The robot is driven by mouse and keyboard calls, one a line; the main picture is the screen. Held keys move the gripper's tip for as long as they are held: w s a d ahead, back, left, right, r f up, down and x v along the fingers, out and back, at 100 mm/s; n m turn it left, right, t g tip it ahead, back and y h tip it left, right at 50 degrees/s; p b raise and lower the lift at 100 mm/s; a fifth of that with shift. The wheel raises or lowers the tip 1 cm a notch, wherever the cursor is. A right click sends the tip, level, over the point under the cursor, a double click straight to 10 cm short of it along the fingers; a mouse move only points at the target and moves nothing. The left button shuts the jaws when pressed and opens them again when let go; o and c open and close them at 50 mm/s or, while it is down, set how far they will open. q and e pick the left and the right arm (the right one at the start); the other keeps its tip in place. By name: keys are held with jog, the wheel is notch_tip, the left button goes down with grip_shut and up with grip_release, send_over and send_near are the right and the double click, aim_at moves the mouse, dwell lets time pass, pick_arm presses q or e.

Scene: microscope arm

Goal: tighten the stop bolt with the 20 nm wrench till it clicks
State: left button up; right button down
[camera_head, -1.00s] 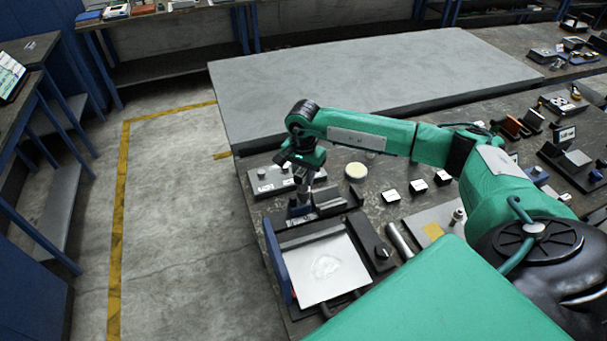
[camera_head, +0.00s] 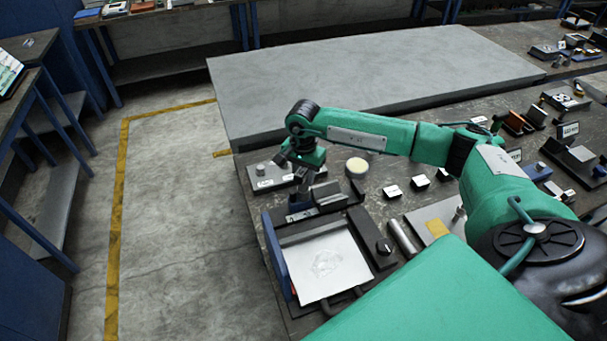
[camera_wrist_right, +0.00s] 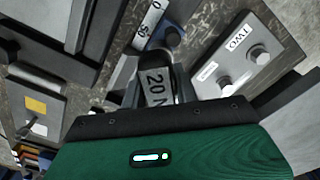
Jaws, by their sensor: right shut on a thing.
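My right gripper (camera_head: 304,180) points down over the left end of the bench, beside the grey bolt plate. In the right wrist view it is shut on the wrench (camera_wrist_right: 157,88), a dark piece whose label reads "20 N", the rest cut off. The wrench is too small to make out in the head view. I cannot read which is the stop bolt. The wrench's far end is hidden. My left gripper is out of view.
A dark holder (camera_head: 333,201) and a white-topped tray (camera_head: 325,265) stand just in front of the gripper. A round cream-topped pot (camera_head: 357,167) and small labelled blocks (camera_head: 419,181) lie to the right. A raised grey slab (camera_head: 350,85) lies behind.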

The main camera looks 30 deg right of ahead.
dwell(0.3)
jog(key=shift+m, duration=2)
jog(key=shift+m+b, duration=0.3)
jog(key=shift+m, duration=1.7)
jog(key=shift+m, duration=1.2)
jog(key=shift+b, duration=0.3)
